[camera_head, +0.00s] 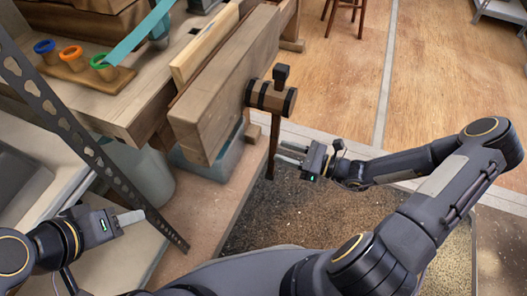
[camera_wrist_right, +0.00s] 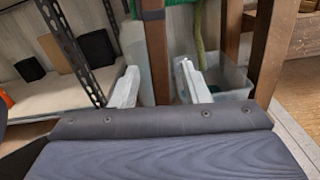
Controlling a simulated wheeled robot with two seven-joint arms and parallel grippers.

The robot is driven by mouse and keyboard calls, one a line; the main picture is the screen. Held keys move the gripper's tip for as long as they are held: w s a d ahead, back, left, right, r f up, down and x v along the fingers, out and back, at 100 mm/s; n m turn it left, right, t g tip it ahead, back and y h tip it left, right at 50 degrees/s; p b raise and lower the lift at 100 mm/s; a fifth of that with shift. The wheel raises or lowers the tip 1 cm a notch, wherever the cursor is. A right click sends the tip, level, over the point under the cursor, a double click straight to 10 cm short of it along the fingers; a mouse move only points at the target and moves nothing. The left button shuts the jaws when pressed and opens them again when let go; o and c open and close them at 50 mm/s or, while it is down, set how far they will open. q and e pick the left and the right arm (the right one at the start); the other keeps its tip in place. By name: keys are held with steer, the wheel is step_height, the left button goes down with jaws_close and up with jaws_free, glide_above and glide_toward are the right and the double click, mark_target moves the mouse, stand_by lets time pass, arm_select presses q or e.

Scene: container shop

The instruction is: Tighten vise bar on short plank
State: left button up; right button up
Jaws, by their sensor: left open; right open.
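The wooden vise jaw (camera_head: 225,90) stands at the end of the workbench. A light short plank (camera_head: 205,45) stands between the jaw and the bench. The dark vise bar (camera_head: 274,140) hangs almost upright through the banded screw hub (camera_head: 271,97), with a square knob on top. My right gripper (camera_head: 286,153) is open at the bar's lower part. In the right wrist view the bar (camera_wrist_right: 156,50) passes between the open fingers (camera_wrist_right: 158,85); I cannot tell whether they touch it. My left gripper (camera_head: 130,217) is open and empty at the lower left, away from the vise.
A dark perforated metal upright (camera_head: 85,140) crosses the left side near my left arm. Colored-rim cups (camera_head: 72,57) stand on the bench. A clear bin (camera_wrist_right: 232,82) sits below the vise. The floor to the right is open, with a stool (camera_head: 345,12) behind.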

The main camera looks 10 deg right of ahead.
steer(key=b+x, duration=0.1)
steer(key=x, duration=0.5)
steer(key=shift+a, duration=0.1)
steer(key=shift+c, duration=0.3)
jaws_close()
